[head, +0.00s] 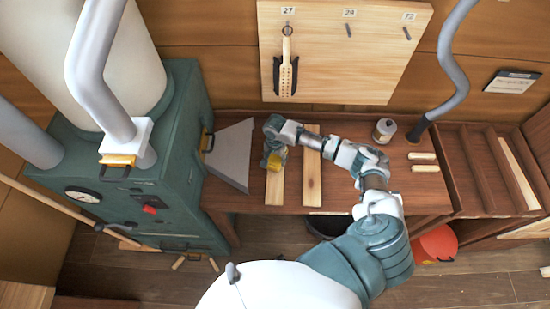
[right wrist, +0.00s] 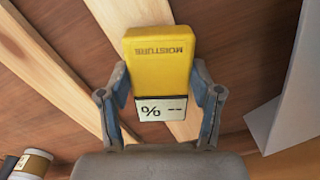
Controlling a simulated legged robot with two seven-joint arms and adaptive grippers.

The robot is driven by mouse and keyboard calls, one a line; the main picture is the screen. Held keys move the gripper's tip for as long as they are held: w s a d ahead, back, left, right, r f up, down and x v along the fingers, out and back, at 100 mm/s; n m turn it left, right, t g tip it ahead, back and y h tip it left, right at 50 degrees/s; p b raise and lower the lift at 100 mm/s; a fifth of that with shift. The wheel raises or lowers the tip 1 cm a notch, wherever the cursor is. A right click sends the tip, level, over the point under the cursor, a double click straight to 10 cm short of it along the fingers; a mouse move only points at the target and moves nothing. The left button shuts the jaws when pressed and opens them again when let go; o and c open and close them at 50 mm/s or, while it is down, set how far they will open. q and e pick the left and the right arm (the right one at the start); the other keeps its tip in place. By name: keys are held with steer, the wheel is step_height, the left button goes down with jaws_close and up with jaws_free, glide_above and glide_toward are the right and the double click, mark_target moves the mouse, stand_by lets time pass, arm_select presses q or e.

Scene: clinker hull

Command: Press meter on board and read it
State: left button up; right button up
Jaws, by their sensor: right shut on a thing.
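The yellow moisture meter (head: 276,161) is in my right gripper (head: 272,150), over the upper part of the left pale board (head: 275,189) on the bench. In the right wrist view the meter (right wrist: 158,60) sits between the two fingers, which are shut on its sides. Its small display (right wrist: 161,109) shows "%" and two dashes, with no number. The board (right wrist: 135,15) passes beneath the meter. I cannot tell whether the meter's far end touches it. A second pale board (head: 312,170) lies just to the right. My left gripper is not in view.
A green machine (head: 140,200) with a gauge stands left, its grey chute (head: 231,153) close to the boards. A can (head: 384,131) and short wood strips (head: 424,162) lie right on the bench. A pegboard (head: 345,60) with a hanging tool (head: 286,70) is behind.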

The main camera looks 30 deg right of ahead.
mark_target(275, 159)
steer(key=shift+s+a+f, duration=0.1)
steer(key=shift+s+f, duration=0.1)
steer(key=shift+s, duration=0.05)
steer(key=shift+r+p, duration=0.2)
steer(key=shift+p, duration=0.15)
steer(key=r+p, duration=0.1)
steer(key=r, duration=0.1)
steer(key=r+p, duration=0.3)
steer(key=r, duration=0.1)
steer(key=shift+w, duration=0.25)
steer(key=shift+r, duration=0.95)
